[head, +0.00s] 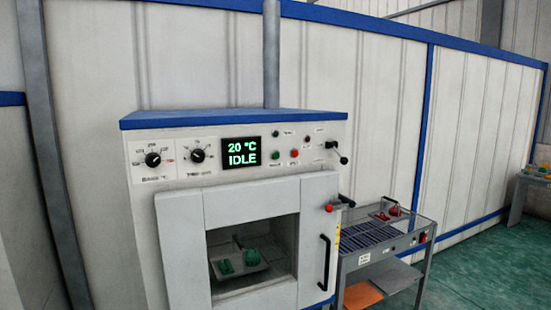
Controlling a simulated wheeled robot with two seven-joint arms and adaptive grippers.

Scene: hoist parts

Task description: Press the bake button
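The oven (235,120) is a white cabinet with a blue top, and its control panel faces me. Its display (241,151) reads 20 °C and IDLE in green. The oven door (180,240) appears shut. Through its window, green parts (250,256) show on a light tray (240,270). Neither of my grippers is in view.
Two black knobs (153,160) (198,156) sit left of the display. A black lever (336,152) sticks out at the panel's right, and a black handle (325,262) is on the door. A grey cart (410,240) stands at the right, with green floor (480,265) beyond it.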

